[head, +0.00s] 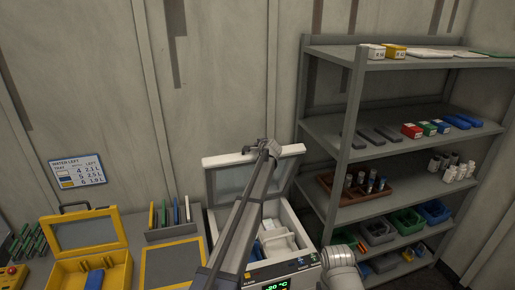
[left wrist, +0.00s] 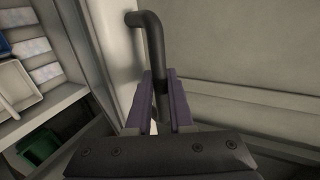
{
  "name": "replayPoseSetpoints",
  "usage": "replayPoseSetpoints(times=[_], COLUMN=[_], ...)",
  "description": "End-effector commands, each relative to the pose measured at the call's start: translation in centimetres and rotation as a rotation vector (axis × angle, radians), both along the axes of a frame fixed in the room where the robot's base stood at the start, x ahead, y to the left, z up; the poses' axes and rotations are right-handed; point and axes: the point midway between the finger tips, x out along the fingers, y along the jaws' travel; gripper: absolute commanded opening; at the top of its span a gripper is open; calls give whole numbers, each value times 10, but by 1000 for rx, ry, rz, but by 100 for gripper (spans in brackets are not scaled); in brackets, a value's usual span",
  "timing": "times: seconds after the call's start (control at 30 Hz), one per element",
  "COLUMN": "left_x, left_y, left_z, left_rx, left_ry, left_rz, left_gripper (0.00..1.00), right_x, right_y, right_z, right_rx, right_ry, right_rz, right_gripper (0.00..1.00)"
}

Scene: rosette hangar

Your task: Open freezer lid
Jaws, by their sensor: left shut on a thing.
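The freezer (head: 309,228) stands at the lower middle of the head view, a white box with a green display on its front. Its lid (head: 225,179) is raised, tilted back toward the wall, and the inside shows. My left gripper (head: 268,146) is at the top edge of the lid. In the left wrist view, the two fingers (left wrist: 160,100) are shut on a dark bent bar, the lid handle (left wrist: 150,28). White trays or packs (head: 278,240) lie inside the freezer. My right gripper is not seen; a pale arm link of mine shows at the lower right.
A grey shelf rack (head: 350,140) with bins, bottles and boxes stands close to the right of the freezer. An open yellow case (head: 115,268) and a rack of coloured plates (head: 172,234) are on the left. A wall is behind.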

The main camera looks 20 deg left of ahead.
Motion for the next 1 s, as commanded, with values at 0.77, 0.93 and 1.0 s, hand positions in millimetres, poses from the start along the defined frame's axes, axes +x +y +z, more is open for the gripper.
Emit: replayPoseSetpoints(times=[0.77, 0.93, 1.0], left_x=[-27, -60, -74], left_y=[-17, -39, -48], left_z=[19, 23, 23], left_rx=[2, 1, 2], left_ry=[0, -1, 0], left_rz=[-2, -4, -3], left_gripper=[50, 50, 50], right_x=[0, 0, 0], right_y=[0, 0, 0], right_z=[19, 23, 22], right_rx=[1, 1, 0], right_ry=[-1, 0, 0], right_rz=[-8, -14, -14], right_gripper=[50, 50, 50])
